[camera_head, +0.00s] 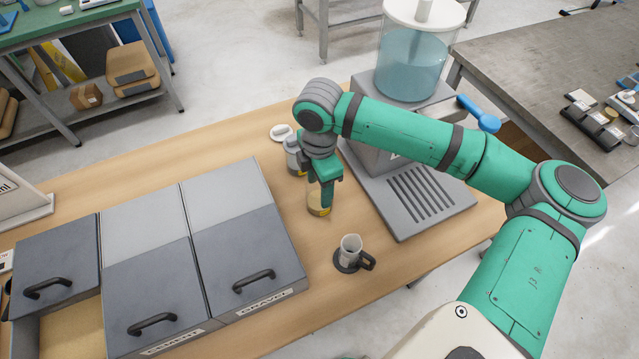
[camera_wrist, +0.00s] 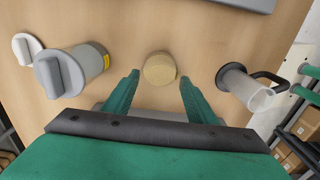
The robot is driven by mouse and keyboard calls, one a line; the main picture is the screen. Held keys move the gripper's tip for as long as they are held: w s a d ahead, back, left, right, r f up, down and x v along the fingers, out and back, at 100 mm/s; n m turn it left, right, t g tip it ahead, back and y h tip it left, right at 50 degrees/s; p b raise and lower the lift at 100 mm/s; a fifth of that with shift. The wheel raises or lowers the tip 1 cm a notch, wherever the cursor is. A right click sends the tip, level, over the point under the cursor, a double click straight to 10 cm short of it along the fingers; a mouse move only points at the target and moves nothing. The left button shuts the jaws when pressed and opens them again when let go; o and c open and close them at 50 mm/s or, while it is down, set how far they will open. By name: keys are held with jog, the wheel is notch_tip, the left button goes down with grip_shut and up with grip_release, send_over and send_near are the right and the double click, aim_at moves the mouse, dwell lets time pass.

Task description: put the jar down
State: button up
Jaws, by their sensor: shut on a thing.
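In the wrist view the jar's round tan top (camera_wrist: 160,69) shows between the two green fingers of my gripper (camera_wrist: 158,80). The fingers partly hide the jar in the head view. The jar looks upright, at or close above the wooden tabletop (camera_head: 270,320); I cannot tell whether its base touches.
A grey-lidded jar (camera_head: 293,157) and a white lid (camera_head: 281,132) stand behind. A dispenser with a grated tray (camera_head: 425,203) is right. A clear cup with a dark handle (camera_head: 350,251) stands in front. Grey bins (camera_head: 225,220) fill the left. Bare wood lies between.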

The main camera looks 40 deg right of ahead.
jog(key=o, duration=1.6)
notch_tip(320, 180, up, 12)
jog(key=shift+r, duration=0.15)
jog(key=shift+s, duration=0.15)
